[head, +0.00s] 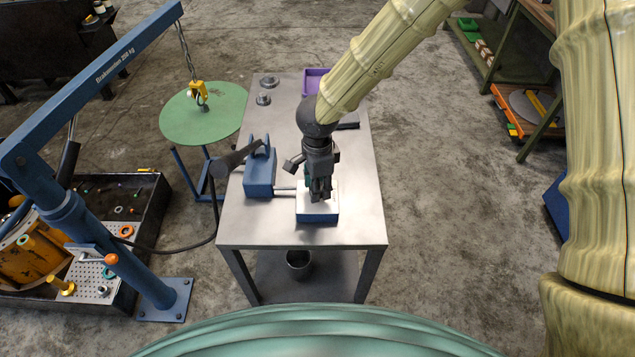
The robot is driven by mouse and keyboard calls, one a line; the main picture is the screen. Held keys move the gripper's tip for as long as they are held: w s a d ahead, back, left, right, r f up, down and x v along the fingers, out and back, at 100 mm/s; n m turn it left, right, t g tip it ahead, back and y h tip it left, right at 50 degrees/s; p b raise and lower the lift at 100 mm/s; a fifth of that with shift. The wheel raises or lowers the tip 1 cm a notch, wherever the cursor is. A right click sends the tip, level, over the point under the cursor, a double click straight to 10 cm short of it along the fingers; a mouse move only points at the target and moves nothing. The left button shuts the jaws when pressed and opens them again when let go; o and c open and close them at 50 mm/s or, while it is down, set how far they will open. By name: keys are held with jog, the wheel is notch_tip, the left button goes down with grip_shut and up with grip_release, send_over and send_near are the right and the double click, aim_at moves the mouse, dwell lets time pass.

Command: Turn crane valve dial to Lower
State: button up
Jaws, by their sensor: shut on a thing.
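The crane valve box (318,217), blue with a pale top plate, sits near the front edge of the steel table. My gripper (320,193) points down over its top and is shut on the dial there. The gripper covers the dial, so its pointer and the position marks cannot be read. The blue crane (75,212) stands at the left. Its chain carries a yellow hook (198,92) above a round green table.
A blue pump-like block (260,177) with a dark lever stands left of the valve box, joined by a rod. The steel table (352,228) also holds a purple tray (314,80) and small metal parts at the back. The table's front right is clear.

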jog(key=m+p, duration=0.2)
jog(key=m, duration=0.2)
jog(key=shift+r, duration=0.1)
jog(key=m+p, duration=0.1)
jog(key=m, duration=0.7)
jog(key=shift+m+p, duration=0.3)
jog(key=shift+m, duration=1.9)
jog(key=o, duration=1)
jog(key=shift+o, duration=0.2)
notch_tip(320, 180, up, 12)
jog(key=shift+s, duration=0.1)
